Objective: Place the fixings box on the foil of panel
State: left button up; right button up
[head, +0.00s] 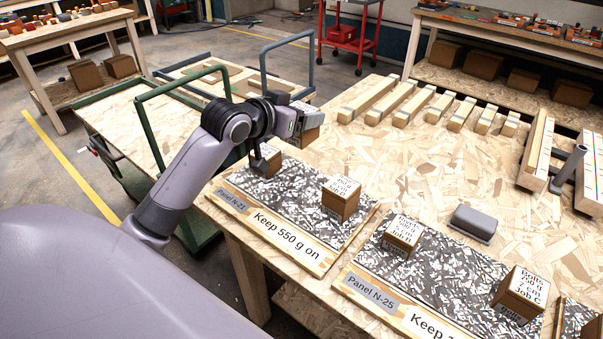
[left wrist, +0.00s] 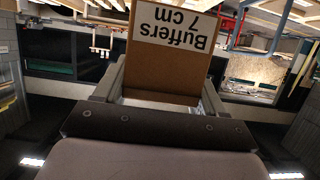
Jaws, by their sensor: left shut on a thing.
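My left gripper (head: 298,122) is shut on a brown box (head: 311,134) with a white label, held in the air above the far edge of panel N-21. In the left wrist view the held box (left wrist: 160,72) shows a label reading "Buffers 7 cm", upside down. Panel N-21 (head: 262,226) has speckled foil and the words "Keep 550 g on". One labelled box (head: 268,160) stands at its far left, partly behind my arm; another (head: 341,198) stands at its right. Panel N-25 (head: 375,292) bears two boxes, one (head: 401,237) at left and a Bolts box (head: 520,296) at right. My right gripper is not seen.
A grey rounded case (head: 474,222) lies beyond panel N-25. Several wooden bars (head: 402,103) line the table's back edge. A clamp on timber (head: 568,165) is at the right. A green-railed cart (head: 133,130) stands left of the table. The board between is clear.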

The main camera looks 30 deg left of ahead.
pick_arm(q)
notch_tip(320, 180, down, 15)
jog(key=shift+r+b, duration=0.15)
jog(key=shift+b, duration=0.5)
jog(key=o, duration=1.2)
jog(key=shift+o, duration=0.2)
jog(key=v, duration=1.2)
jog(key=shift+p, duration=0.35)
